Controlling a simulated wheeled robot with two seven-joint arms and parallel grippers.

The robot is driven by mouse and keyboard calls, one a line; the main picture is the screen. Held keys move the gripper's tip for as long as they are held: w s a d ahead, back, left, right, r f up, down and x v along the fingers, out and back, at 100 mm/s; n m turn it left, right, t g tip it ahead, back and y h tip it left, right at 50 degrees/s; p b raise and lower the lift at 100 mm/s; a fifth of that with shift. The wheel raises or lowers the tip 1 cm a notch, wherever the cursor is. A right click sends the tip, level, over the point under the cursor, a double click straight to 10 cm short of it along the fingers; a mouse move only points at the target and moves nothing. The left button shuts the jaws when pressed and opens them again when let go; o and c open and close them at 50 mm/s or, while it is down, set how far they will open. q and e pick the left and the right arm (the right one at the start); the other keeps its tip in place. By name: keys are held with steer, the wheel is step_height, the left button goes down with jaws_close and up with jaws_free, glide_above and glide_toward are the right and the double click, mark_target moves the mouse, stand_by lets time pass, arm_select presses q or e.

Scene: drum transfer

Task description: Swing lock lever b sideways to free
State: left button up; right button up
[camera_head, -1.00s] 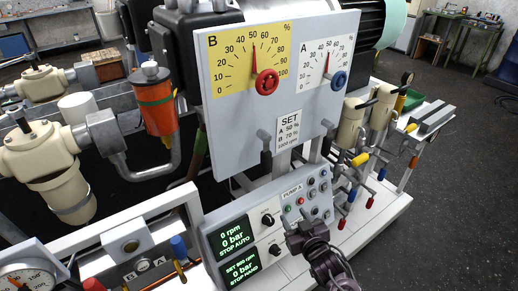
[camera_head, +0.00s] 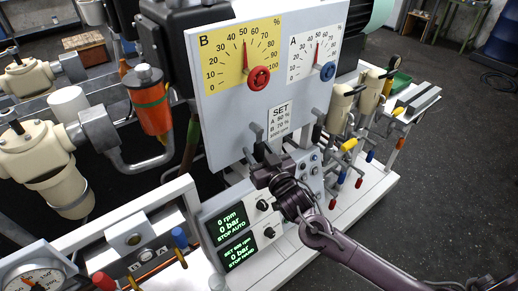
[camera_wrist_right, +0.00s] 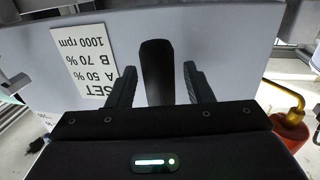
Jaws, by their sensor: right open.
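Lock lever b (camera_head: 257,131) hangs under the B dial at the lower edge of the grey panel, with a light upper end and a dark handle. My right gripper (camera_head: 267,153) is at this lever and hides much of the handle in the head view. In the right wrist view, the black handle (camera_wrist_right: 157,72) stands upright between the two open fingers (camera_wrist_right: 157,85). My left gripper is not in view.
A second lever (camera_head: 317,114) hangs under the A dial (camera_head: 316,50). The SET label (camera_head: 279,122) is between the levers. The pump control box (camera_head: 236,235) stands just below my right gripper. Yellow, red and blue valve handles (camera_head: 348,145) are to the right.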

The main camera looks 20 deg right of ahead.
jaws_close()
stand_by(0.3)
steer(key=shift+w, duration=0.15)
